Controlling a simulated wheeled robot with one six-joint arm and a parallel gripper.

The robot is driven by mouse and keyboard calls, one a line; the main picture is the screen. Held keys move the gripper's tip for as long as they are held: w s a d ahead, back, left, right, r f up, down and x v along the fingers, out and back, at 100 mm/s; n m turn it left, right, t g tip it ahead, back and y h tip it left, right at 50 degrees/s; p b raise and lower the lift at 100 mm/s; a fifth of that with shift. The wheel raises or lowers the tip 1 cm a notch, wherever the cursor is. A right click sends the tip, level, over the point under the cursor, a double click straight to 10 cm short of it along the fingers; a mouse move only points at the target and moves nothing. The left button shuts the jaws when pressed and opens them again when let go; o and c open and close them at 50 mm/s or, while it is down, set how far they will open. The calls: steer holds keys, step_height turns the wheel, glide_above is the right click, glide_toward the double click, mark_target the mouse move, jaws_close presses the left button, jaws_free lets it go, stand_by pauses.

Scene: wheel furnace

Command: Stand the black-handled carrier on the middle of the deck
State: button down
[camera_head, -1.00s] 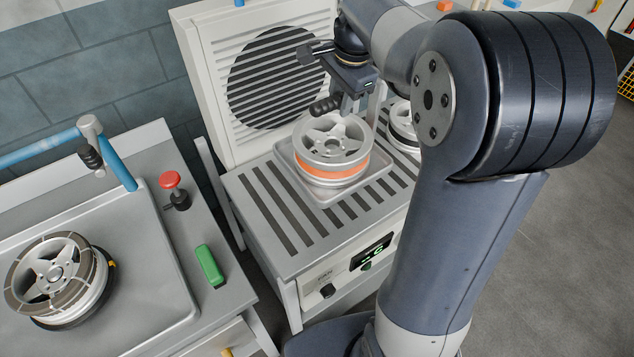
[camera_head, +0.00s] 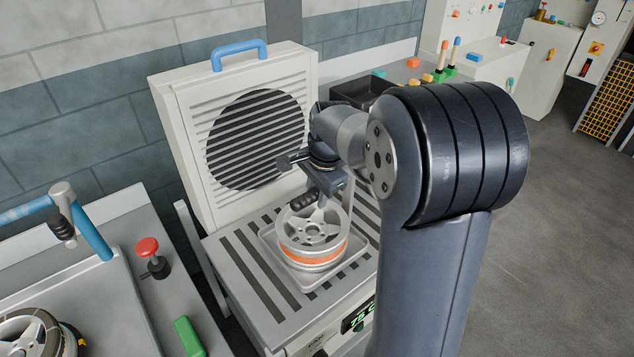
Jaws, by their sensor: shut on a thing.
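The carrier (camera_head: 285,274) is a shallow grey metal tray with a bail and a black grip (camera_head: 303,201). A silver wheel with an orange band (camera_head: 312,240) sits in it. My gripper (camera_head: 322,194) is at the top of the bail, shut on the handle; its fingertips are partly hidden. The carrier is level, at or just over the middle of the slatted deck (camera_head: 222,249); I cannot tell whether its base touches. My arm covers the deck's right part.
A white louvred panel (camera_head: 165,125) with a blue handle stands behind the deck. At left is a bench with a red button (camera_head: 147,247), a green block (camera_head: 188,337) and another wheel (camera_head: 30,333). A dark bin (camera_head: 362,92) stands behind.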

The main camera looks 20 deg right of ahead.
steer(key=shift+f, duration=0.85)
steer(key=c, duration=1.6)
jaws_free()
steer(key=shift+f, duration=0.2)
steer(key=o, duration=0.5)
steer(key=shift+c, duration=0.2)
steer(key=shift+r, duration=0.1)
step_height(320, 180, up, 12)
steer(key=s+d, duration=0.1)
steer(key=s, duration=0.1)
steer(key=shift+s, duration=0.1)
